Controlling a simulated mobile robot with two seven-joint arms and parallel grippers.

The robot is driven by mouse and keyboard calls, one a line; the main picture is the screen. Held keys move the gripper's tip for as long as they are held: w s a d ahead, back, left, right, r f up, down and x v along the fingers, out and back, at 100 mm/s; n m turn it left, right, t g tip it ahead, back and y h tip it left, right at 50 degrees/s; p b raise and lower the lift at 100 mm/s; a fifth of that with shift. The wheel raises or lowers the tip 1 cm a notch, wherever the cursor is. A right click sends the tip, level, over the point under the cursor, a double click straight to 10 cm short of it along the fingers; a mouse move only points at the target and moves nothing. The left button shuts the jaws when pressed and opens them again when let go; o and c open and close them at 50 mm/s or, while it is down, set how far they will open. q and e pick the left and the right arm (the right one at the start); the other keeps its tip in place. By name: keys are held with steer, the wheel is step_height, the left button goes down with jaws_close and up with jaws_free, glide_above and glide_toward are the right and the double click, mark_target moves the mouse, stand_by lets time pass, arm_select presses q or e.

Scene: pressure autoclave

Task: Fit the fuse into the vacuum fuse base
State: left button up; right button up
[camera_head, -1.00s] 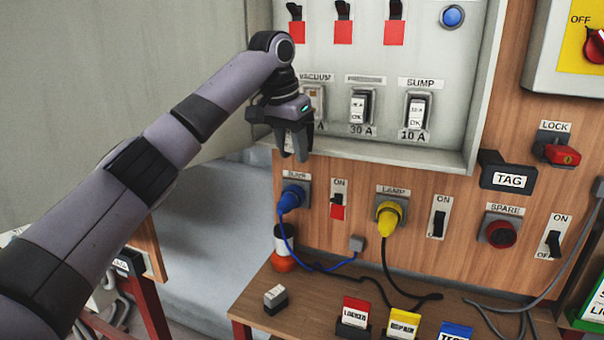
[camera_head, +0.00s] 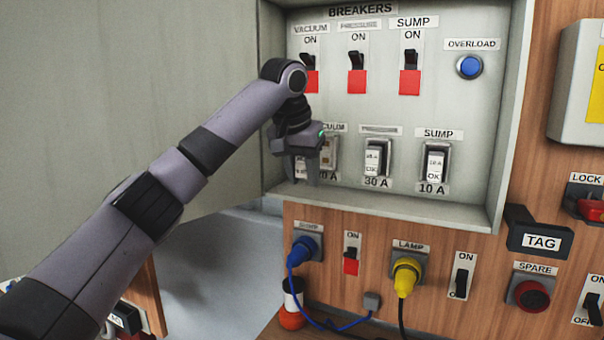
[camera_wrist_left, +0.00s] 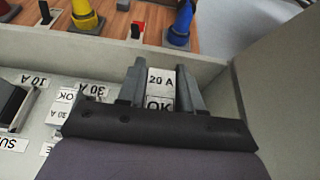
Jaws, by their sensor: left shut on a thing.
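My left gripper (camera_head: 307,178) is shut on the fuse (camera_wrist_left: 160,84), a pale block marked "20 A" and "OK". In the left wrist view, the fuse sits between both fingers (camera_wrist_left: 161,76). In the head view only a little of the fuse (camera_head: 300,167) shows between the fingers. The vacuum fuse base (camera_head: 330,153), under the "VACUUM" label, is just right of and behind the gripper, partly hidden by it. I cannot tell whether the fuse touches the base or panel. My right gripper is not in view.
The pressure fuse (camera_head: 375,158) and sump fuse (camera_head: 434,163) sit in their bases to the right. Breaker switches (camera_head: 356,70) are above. The cabinet's lower ledge (camera_head: 400,206) juts out below. A blue plug (camera_head: 305,250) and yellow plug (camera_head: 406,275) stick out beneath.

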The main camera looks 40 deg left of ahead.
arm_select(q)
steer(key=shift+w+a, duration=0.2)
steer(key=shift+w, duration=0.65)
steer(key=shift+w+a, duration=0.15)
steer(key=shift+w, duration=0.7)
steer(key=shift+w+a, duration=0.2)
steer(key=shift+w, duration=0.65)
steer(key=shift+w+a, duration=0.1)
steer(key=shift+w, duration=0.1)
stand_by(2.5)
steer(key=shift+r, duration=0.1)
stand_by(2.1)
